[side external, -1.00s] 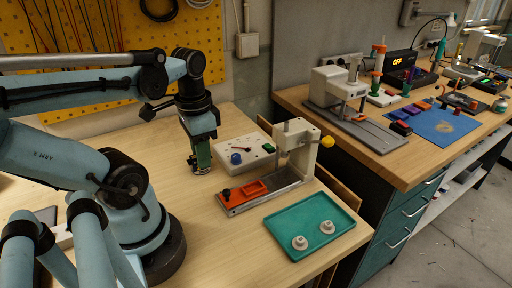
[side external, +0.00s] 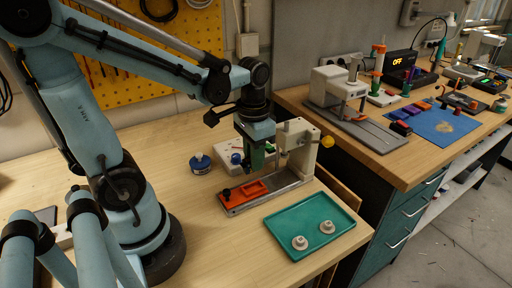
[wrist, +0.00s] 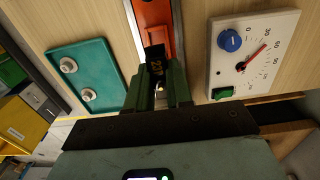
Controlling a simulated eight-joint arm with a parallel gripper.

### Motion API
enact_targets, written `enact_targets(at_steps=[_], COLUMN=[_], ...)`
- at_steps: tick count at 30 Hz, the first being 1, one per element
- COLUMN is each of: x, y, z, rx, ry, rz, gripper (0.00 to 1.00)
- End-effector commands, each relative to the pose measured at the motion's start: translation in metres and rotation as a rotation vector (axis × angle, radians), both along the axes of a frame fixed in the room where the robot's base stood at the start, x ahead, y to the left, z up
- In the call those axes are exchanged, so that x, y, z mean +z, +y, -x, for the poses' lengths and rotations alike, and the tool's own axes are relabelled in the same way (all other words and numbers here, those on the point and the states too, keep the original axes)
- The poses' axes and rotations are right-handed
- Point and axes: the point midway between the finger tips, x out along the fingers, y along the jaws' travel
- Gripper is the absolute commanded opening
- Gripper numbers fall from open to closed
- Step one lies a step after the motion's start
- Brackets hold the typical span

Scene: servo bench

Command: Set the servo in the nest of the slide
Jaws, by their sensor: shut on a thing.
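The black servo (wrist: 155,58), with pale figures on it, is held between the green jaws of my gripper (wrist: 158,88) in the wrist view. My gripper, shut on it, also shows in the side view (side external: 257,168), just behind the orange slide (side external: 232,198). The servo itself cannot be made out there. The slide has a recessed nest (side external: 252,189) and a black knob at its left end. It lies on a metal rail running into a pale press frame (side external: 303,155) with a yellow ball handle. In the wrist view the slide (wrist: 152,14) lies beyond the servo; whether they touch is unclear.
A white control box (wrist: 248,60) with a blue knob, dial and green switch stands behind the slide. A teal tray (side external: 283,238) with two round pale parts lies in front. A blue-lidded tin (side external: 200,165) stands to the left.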

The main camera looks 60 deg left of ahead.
Motion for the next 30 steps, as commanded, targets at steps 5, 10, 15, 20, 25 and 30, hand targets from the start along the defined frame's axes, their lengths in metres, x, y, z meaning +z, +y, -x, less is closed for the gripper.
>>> enact_targets(at_steps=[5,10,15,20,25,30], x=[-0.007,-0.018,-0.032,-0.041,-0.045,-0.046], y=[-0.001,-0.001,-0.001,-0.001,-0.001,-0.001], z=[-0.003,-0.003,-0.003,-0.003,-0.002,-0.002], rx=[0.001,0.0,0.0,0.0,0.0,0.0], ry=[0.0,0.0,-0.001,0.0,0.0,0.0], rz=[0.0,0.0,0.0,0.0,0.0,0.0], gripper=[0.0,0.0,0.0,0.0,0.0,0.0])
